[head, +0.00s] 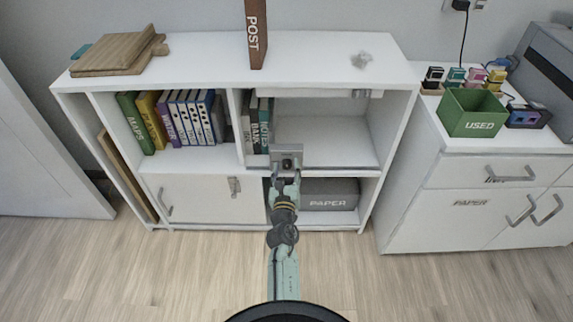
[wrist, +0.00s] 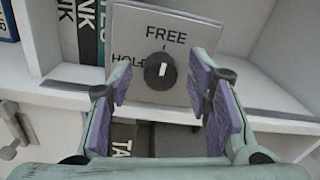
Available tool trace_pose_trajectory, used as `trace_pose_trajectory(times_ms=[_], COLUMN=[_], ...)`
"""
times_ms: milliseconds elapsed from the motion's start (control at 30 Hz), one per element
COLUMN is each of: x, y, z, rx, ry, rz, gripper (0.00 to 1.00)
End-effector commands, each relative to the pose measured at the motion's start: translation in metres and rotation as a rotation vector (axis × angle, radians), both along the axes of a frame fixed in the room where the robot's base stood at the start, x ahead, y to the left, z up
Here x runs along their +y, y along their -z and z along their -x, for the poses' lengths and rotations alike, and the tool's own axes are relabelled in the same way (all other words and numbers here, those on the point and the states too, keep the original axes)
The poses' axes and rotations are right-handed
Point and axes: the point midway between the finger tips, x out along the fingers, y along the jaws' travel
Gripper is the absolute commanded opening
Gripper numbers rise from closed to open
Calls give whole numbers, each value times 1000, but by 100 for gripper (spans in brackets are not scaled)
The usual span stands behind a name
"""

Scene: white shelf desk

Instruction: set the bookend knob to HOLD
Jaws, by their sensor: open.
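The bookend (head: 288,153) is a grey plate standing on the middle shelf, right of the dark books; it also shows in the wrist view (wrist: 190,32). Its round black knob (wrist: 160,71) carries a white mark that stands about upright, toward the word FREE above it. HOLD is printed left of the knob, its end covered by the knob. My gripper (wrist: 163,103) is open, its purple-padded fingers apart on either side below and in front of the knob, touching nothing that I can see. In the head view my gripper (head: 285,179) is just in front of the bookend.
Books (head: 258,125) stand left of the bookend. The shelf to its right (head: 335,145) is empty. A grey PAPER box (head: 330,194) sits in the compartment below. The shelf's front edge (wrist: 270,116) runs beneath the bookend, close to my fingers.

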Motion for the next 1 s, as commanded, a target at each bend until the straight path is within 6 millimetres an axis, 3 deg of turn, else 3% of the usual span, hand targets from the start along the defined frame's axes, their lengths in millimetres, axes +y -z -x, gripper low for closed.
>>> trace_pose_trajectory(times_ms=[267,900,1000], x=[0,0,0], y=[0,0,0], z=[0,0,0], rx=[0,0,0], ry=[0,0,0], rz=[0,0,-1], gripper=[44,2,0])
